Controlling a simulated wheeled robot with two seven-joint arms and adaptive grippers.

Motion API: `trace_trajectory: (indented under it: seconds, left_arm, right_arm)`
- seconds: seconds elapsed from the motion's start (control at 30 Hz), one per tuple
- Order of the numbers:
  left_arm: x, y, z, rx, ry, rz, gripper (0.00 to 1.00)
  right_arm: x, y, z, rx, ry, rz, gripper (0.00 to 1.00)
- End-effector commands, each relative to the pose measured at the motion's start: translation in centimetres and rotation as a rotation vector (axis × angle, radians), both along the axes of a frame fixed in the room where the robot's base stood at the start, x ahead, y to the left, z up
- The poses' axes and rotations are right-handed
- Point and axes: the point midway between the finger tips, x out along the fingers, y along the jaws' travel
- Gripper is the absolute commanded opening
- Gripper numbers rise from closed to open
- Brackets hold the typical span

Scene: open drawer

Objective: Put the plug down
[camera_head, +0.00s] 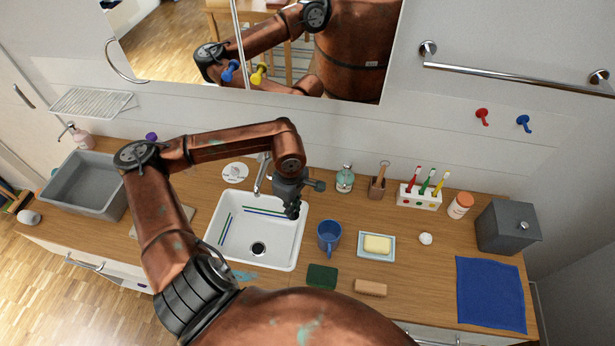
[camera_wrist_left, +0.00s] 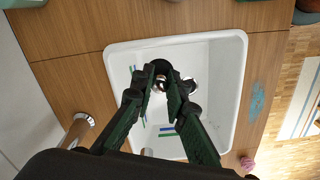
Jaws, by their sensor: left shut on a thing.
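My left gripper (camera_head: 292,208) hangs over the back right part of the white sink (camera_head: 281,256). In the left wrist view, its fingers (camera_wrist_left: 160,84) are shut on a small dark round plug (camera_wrist_left: 160,66). The plug is held above the sink basin (camera_wrist_left: 222,75), apart from its floor as far as I can tell. In the left wrist view the drain is partly hidden behind the plug and fingers. My right gripper is not in view.
Blue and green sticks (camera_head: 228,226) lie in the sink's left side. The faucet (camera_head: 262,175) stands behind it. A blue mug (camera_head: 329,236), a soap dish (camera_head: 376,256) and a green sponge (camera_head: 321,276) are to the right. A grey tub (camera_head: 92,185) stands at left.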

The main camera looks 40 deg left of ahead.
Motion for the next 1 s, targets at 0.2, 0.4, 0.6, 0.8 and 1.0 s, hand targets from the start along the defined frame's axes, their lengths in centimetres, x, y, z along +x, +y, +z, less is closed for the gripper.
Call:
trace_trajectory:
  seconds: [0.2,0.4,0.6,0.8,1.0]
  left_arm:
    - [5.1,2.7,0.2,-0.003,-0.002,0.005,0.00]
    - [9.5,5.1,0.1,-0.004,-0.001,0.002,0.00]
    - [13.6,7.3,0.1,-0.003,0.000,0.000,0.00]
    - [15.3,8.3,-1.6,-0.003,0.006,-0.005,0.00]
    - [15.3,8.4,-3.2,-0.001,0.002,-0.005,0.00]
  right_arm:
    - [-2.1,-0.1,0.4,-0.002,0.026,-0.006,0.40]
    - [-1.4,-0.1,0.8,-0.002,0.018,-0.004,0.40]
    - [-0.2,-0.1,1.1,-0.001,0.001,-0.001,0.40]
    - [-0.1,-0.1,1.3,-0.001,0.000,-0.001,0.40]
    - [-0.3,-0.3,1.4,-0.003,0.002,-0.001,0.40]
